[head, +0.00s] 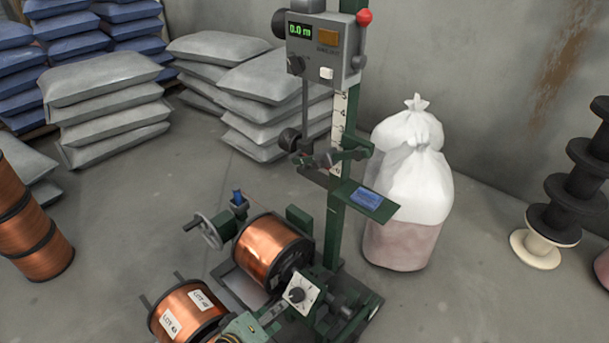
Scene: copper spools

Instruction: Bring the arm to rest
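Neither of my arms nor grippers shows in the head view. In front of me stands a green winding machine (336,222) with a grey control box (323,55) on top. The box has a green display reading 0.0 m and a red knob (364,17). A copper spool (270,250) sits on the machine low in the middle. A second copper spool (189,308) with paper labels is at the bottom edge, partly cut off. A blue item (367,197) lies on the machine's small green shelf (348,190).
Stacked copper spools (30,232) stand at the left edge. Grey sacks (105,105) and blue sacks (75,40) are piled behind. Tied white bags (409,200) stand right of the machine. Black empty spools (570,185) are stacked at far right. Floor (470,290) between bags and spools is clear.

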